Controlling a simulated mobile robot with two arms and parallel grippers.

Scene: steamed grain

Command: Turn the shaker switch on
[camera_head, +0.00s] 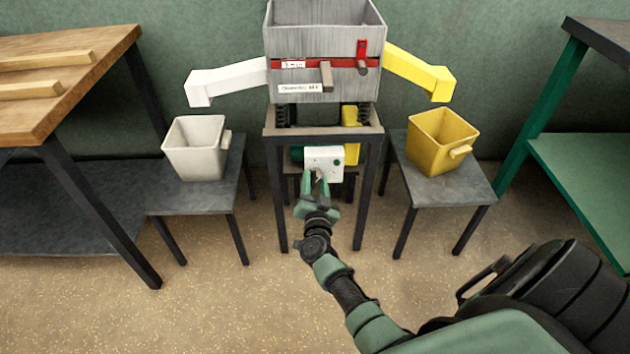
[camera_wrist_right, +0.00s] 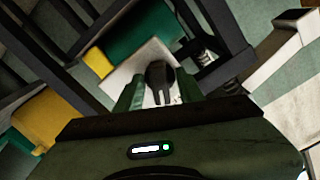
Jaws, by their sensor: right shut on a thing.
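The shaker (camera_head: 324,60) is a grey box with a red stripe on a dark stand. A white switch box (camera_head: 326,156) is mounted low on the front of the stand. Its black switch knob (camera_wrist_right: 159,74) shows in the right wrist view, between the green fingers. My right gripper (camera_head: 316,182) reaches up to the switch box and is shut on the knob. The fingers hide the knob in the head view. In the right wrist view the gripper (camera_wrist_right: 160,94) covers part of the white box. My left gripper is not in view.
A white bin (camera_head: 196,150) stands on a low table at left, below a white chute (camera_head: 227,82). A yellow bin (camera_head: 438,142) stands on a low table at right, below a yellow chute (camera_head: 418,72). A wooden workbench (camera_head: 75,75) is at far left, a green shelf (camera_head: 585,165) at far right.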

